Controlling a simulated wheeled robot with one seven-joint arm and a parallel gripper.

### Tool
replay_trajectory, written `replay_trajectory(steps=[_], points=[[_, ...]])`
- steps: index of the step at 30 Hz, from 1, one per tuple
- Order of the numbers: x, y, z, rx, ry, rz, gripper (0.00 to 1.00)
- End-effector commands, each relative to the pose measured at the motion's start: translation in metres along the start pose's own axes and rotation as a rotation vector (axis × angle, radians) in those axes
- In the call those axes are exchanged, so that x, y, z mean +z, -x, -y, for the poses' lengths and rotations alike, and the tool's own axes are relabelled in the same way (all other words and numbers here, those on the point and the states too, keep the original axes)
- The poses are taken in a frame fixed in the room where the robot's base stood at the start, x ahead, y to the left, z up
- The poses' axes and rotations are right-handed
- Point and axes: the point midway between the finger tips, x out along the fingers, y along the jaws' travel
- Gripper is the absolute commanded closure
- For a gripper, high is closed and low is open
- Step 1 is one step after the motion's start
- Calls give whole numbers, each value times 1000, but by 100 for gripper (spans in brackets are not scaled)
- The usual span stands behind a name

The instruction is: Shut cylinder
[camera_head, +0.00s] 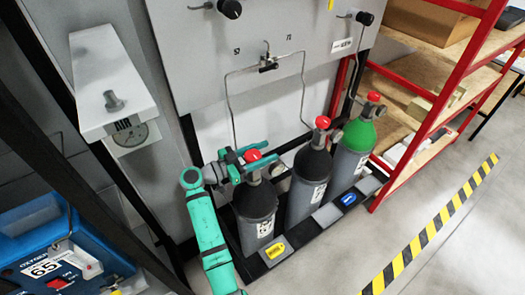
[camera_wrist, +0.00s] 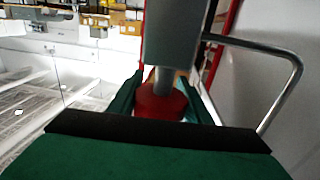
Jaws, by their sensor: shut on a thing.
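Three gas cylinders stand in a row against the panel: a left cylinder (camera_head: 256,208) with a dark top, a middle cylinder (camera_head: 307,180) with a dark top, and a right cylinder (camera_head: 352,152) with a green top. Each has a red valve knob. My green gripper (camera_head: 250,165) reaches in from the left at the left cylinder's valve. In the wrist view the red knob (camera_wrist: 160,103) sits between the two dark fingers, and my gripper is shut on it. The finger contact is partly hidden by the grey pipe fitting (camera_wrist: 170,40).
A thin metal pipe (camera_head: 228,100) runs from the panel to the cylinders. A black base (camera_head: 300,232) with yellow and blue clips is in front. A red shelf (camera_head: 440,100) stands at right. A blue case (camera_head: 50,255) is at lower left. The floor at right is clear.

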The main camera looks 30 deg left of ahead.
Motion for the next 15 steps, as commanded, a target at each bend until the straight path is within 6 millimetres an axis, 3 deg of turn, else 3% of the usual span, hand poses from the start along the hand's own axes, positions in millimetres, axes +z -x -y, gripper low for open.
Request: replay_trajectory(steps=[15], points=[[4, -1, -6, 104, 5, 7, 78]])
